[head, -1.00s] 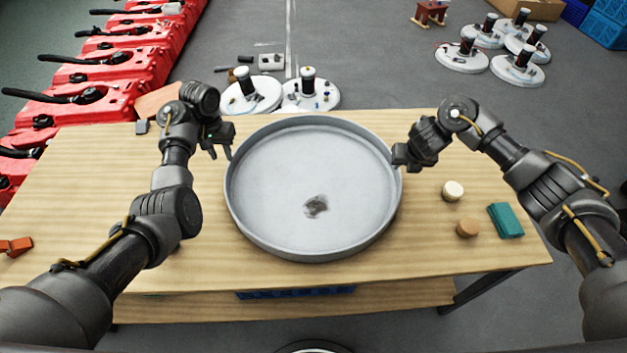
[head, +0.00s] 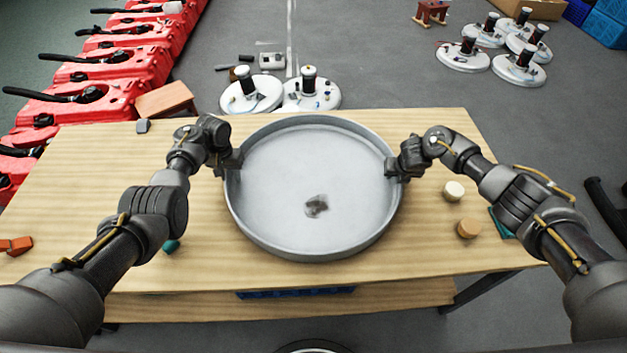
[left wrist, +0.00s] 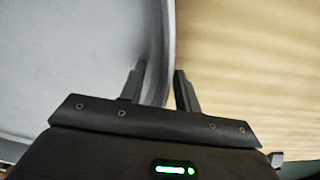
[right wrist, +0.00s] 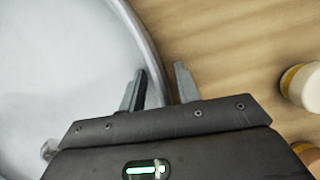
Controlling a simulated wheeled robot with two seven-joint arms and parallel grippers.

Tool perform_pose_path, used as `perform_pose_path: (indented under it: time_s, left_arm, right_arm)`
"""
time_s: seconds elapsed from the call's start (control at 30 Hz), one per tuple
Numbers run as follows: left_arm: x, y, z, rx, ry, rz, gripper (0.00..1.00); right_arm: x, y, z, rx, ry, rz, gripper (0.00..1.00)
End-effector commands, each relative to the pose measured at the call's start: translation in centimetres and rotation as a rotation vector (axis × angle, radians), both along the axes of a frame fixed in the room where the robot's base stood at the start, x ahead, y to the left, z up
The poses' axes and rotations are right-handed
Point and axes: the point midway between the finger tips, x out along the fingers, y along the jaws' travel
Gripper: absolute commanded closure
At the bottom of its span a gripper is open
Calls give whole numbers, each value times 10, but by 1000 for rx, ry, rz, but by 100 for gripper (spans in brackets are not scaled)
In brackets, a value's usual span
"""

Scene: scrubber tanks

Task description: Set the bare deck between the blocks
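The bare deck (head: 290,165), a round grey pan-like disc with a raised rim and a dark smudge, lies on the wooden table. My left gripper (head: 233,168) is at its left rim. In the left wrist view the fingers (left wrist: 160,90) stand open, one on each side of the rim (left wrist: 158,50). My right gripper (head: 393,169) is at the right rim; in the right wrist view its fingers (right wrist: 160,88) are also open astride the rim (right wrist: 150,55). Around the deck are a cream round block (head: 453,191), a tan round block (head: 468,228) and a teal block (head: 502,222), partly hidden by my right arm.
Orange pieces (head: 16,245) lie at the table's left, and a small grey block (head: 143,126) near the back edge. A teal piece (head: 171,246) shows beside my left arm. Red machines (head: 95,97) line the left; white round units (head: 311,92) stand behind the table. The table left of the deck is mostly clear.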

Motion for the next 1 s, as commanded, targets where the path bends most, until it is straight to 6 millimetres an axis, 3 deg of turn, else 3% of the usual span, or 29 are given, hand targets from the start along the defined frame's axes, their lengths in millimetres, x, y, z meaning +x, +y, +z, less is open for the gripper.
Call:
perform_pose_path:
  time_s: [0.17,0.4,1.0]
  left_arm:
    - [0,0,0,0,0,0,69]
    - [0,0,0,0,1,0,100]
    - [0,0,0,0,1,0,100]
  right_arm:
    - [0,0,0,0,0,0,69]
    - [0,0,0,0,0,-1,100]
    - [0,0,1,0,0,-1,100]
